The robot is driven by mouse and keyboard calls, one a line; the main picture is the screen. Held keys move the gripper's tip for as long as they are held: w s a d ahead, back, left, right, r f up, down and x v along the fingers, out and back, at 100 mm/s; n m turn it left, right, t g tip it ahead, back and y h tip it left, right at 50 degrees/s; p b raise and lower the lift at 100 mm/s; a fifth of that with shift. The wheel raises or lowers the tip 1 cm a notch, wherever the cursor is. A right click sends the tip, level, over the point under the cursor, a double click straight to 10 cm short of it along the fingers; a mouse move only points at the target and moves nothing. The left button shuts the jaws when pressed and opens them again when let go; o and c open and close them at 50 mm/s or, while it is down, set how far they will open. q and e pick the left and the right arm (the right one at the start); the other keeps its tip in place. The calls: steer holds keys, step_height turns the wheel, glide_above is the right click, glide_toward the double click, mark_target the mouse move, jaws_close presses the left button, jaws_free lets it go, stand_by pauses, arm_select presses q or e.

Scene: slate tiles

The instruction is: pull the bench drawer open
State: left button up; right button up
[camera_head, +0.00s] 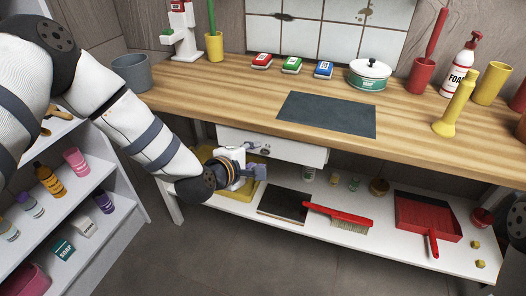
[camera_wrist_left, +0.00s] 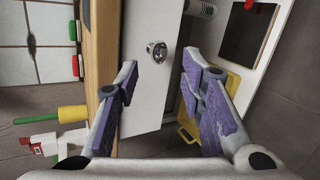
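The bench drawer (camera_head: 297,151) has a white front and hangs under the wooden bench top. It looks shut or nearly so; I cannot tell exactly. Its round metal knob (camera_wrist_left: 157,50) shows clearly in the left wrist view, on the white drawer front (camera_wrist_left: 146,95). My left gripper (camera_head: 262,162) is in front of the drawer's left part, close to the knob. In the left wrist view my left gripper (camera_wrist_left: 162,72) is open, its purple-padded fingers apart and empty, with the knob beyond the fingertips and between them. My right gripper does not show.
The lower shelf (camera_head: 385,232) holds a yellow tray (camera_head: 240,192), a red brush (camera_head: 340,216) and a red dustpan (camera_head: 428,218). A white rack (camera_head: 100,170) stands left.

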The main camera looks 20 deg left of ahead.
mark_target(264, 151)
arm_select(q)
steer(key=x, duration=0.3)
steer(key=shift+w+f, duration=0.2)
steer(key=shift+f, duration=0.05)
steer(key=shift+w+d+f, duration=0.1)
steer(key=shift+w, duration=0.5)
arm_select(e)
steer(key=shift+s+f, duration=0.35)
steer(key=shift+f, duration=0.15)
arm_select(q)
jaws_close()
steer(key=shift+b, duration=0.3)
